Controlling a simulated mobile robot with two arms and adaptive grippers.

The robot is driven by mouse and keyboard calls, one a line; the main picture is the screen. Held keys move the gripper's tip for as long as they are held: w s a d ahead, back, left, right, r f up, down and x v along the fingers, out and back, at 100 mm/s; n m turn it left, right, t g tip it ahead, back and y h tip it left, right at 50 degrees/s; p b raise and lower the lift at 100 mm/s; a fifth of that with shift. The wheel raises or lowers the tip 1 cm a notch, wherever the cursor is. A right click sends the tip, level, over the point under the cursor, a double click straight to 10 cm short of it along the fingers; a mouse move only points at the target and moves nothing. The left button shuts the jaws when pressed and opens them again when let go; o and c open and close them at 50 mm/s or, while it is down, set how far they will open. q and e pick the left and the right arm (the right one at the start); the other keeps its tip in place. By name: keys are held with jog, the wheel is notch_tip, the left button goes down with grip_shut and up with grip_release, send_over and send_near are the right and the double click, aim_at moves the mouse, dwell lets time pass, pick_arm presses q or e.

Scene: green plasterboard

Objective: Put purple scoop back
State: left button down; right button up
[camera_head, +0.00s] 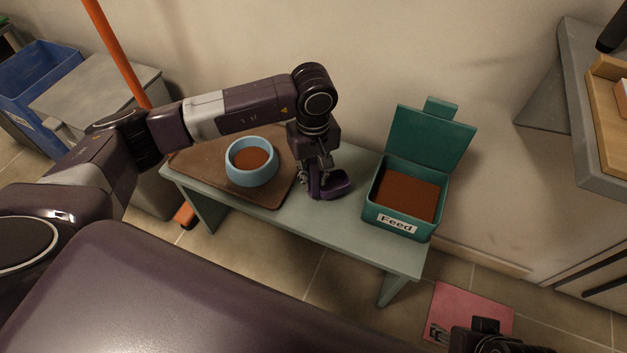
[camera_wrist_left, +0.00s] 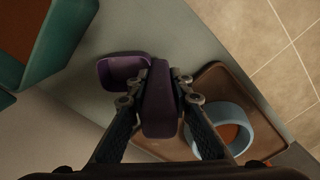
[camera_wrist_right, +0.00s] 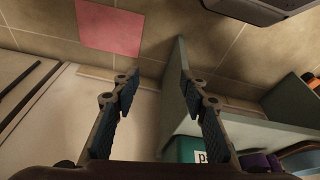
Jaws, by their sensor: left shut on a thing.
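The purple scoop (camera_head: 330,186) is at the bench top between the blue bowl and the feed box. My left gripper (camera_head: 318,176) is shut on its handle; in the left wrist view the handle (camera_wrist_left: 159,100) is between the fingers and the scoop's cup (camera_wrist_left: 122,70) lies to the left. I cannot tell whether the scoop touches the bench. The teal feed box (camera_head: 400,222), labelled "Feed", stands on the bench at the right, lid up, filled with brown feed. My right gripper (camera_wrist_right: 164,92) is open and empty, seen in the right wrist view.
The light blue bowl (camera_head: 252,176) with brown feed sits on a brown mat (camera_head: 195,163) on the grey-green bench (camera_head: 335,228). A wall is behind the bench. A pink sheet (camera_head: 470,308) lies on the floor at lower right. A counter (camera_head: 560,100) stands at right.

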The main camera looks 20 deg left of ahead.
pick_arm(q)
jog(key=shift+f, duration=0.8)
pick_arm(e)
jog(key=shift+f, duration=0.2)
pick_arm(q)
jog(key=c, duration=1.7)
grip_release()
jog(key=shift+c, duration=0.2)
pick_arm(e)
jog(key=shift+w+a+r+t, duration=0.15)
jog(key=shift+w+t, duration=0.15)
jog(key=shift+w, duration=0.4)
